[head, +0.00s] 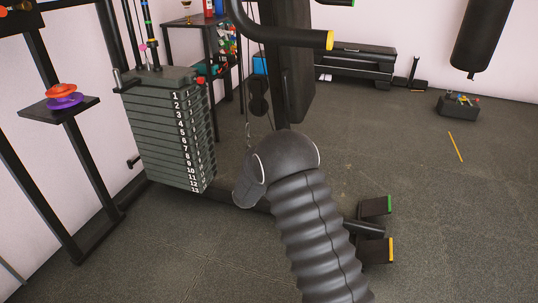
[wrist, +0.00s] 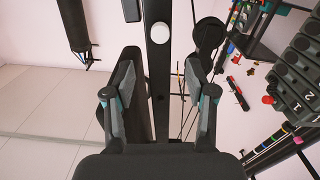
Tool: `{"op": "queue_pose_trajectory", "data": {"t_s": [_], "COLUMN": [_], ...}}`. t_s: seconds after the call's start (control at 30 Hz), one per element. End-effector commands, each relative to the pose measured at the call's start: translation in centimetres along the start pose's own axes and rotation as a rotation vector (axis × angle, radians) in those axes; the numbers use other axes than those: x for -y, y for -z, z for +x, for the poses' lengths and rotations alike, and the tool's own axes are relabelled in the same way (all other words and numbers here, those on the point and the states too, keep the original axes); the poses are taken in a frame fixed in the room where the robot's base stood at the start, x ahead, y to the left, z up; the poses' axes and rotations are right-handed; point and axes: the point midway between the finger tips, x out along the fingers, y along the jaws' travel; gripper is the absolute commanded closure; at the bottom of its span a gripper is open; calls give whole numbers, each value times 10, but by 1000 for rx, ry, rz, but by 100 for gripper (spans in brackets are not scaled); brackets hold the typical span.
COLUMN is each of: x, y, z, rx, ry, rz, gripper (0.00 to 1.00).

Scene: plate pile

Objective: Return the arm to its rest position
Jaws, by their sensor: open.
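My gripper (wrist: 160,80) shows in the wrist view with its two fingers spread apart and nothing between them. Beyond the fingers is a dark upright post (wrist: 158,30) with a white round cap. In the head view my ribbed arm rises from the bottom and bends over in the middle; the gripper's fingers cannot be made out there. The numbered weight stack (head: 165,130) stands to the left of my arm, apart from it. An orange item (head: 61,91) rests on a purple one (head: 65,101) on a small dark shelf at the left.
The machine's upright and pad (head: 292,75) stand just behind my arm. Low feet with green and yellow ends (head: 376,250) lie right of it. A bench (head: 358,62), a punching bag (head: 485,35) and a small box (head: 458,107) are farther back. The right floor is mostly clear.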

Motion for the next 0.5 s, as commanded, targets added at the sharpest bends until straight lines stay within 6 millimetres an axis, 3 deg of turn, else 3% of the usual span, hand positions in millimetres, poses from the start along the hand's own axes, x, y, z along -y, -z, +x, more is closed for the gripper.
{"op": "queue_pose_trajectory", "data": {"t_s": [0.4, 0.5], "x": [0, 9], "y": [-1, -13], "z": [-2, -3], "rx": [4, 60], "ry": [2, 40], "rz": [15, 46], "gripper": [44, 44]}}
